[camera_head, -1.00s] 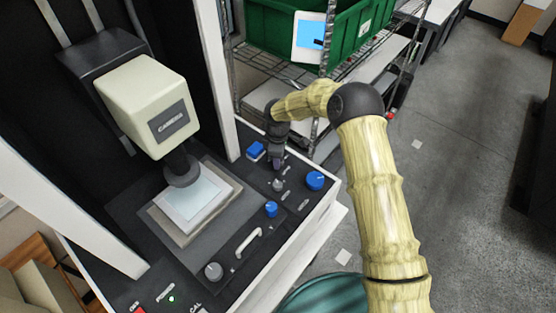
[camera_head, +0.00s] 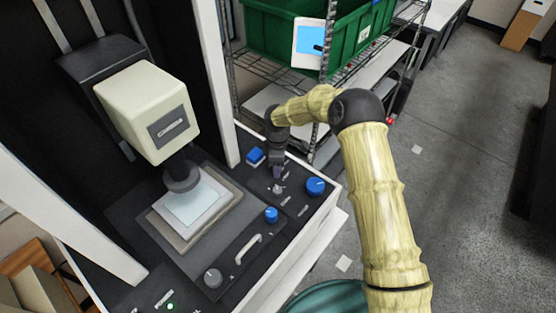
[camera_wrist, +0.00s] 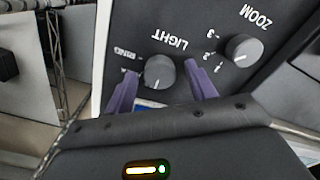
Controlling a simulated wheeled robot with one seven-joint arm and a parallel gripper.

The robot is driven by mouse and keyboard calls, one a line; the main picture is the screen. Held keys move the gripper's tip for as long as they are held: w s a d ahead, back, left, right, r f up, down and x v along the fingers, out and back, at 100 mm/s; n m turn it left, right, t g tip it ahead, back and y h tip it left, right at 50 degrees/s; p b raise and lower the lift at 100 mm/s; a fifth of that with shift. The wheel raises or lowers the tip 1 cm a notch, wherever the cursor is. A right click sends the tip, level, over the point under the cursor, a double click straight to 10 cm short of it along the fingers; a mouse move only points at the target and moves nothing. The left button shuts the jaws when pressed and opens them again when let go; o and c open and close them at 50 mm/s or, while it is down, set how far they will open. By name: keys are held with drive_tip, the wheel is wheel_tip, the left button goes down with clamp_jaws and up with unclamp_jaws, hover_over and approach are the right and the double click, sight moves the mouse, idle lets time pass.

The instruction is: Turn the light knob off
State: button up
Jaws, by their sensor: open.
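The light knob (camera_wrist: 159,72) is a round grey knob on the dark panel, with the printed word LIGHT beside it in the wrist view. It also shows as a small grey knob (camera_head: 278,189) just below my gripper in the head view. My gripper (camera_wrist: 157,82) is open, with one purple finger on each side of the light knob. I cannot tell whether either finger touches it. The knob's white pointer line is visible, pointing toward the bottom of the wrist view.
A grey zoom knob (camera_wrist: 243,48) sits to the right in the wrist view. A wire shelf with a green bin (camera_head: 275,35) stands behind.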

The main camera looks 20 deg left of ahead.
wheel_tip(320, 180, up, 17)
drive_tip(key=b, duration=0.4)
drive_tip(key=shift+r, duration=0.2)
drive_tip(key=shift+d, duration=0.1)
drive_tip(key=s+d+m+t, duration=0.1)
drive_tip(key=s+d+m, duration=0.5)
drive_tip(key=d, duration=0.5)
drive_tip(key=s+d+m, duration=0.7)
drive_tip(key=d, duration=0.4)
drive_tip(key=s+d+m+t, duration=0.1)
drive_tip(key=s+d+m, duration=0.6)
drive_tip(key=d, duration=0.4)
drive_tip(key=shift+d+f+t, duration=0.25)
drive_tip(key=shift+d+t, duration=0.05)
drive_tip(key=shift+d, duration=0.1)
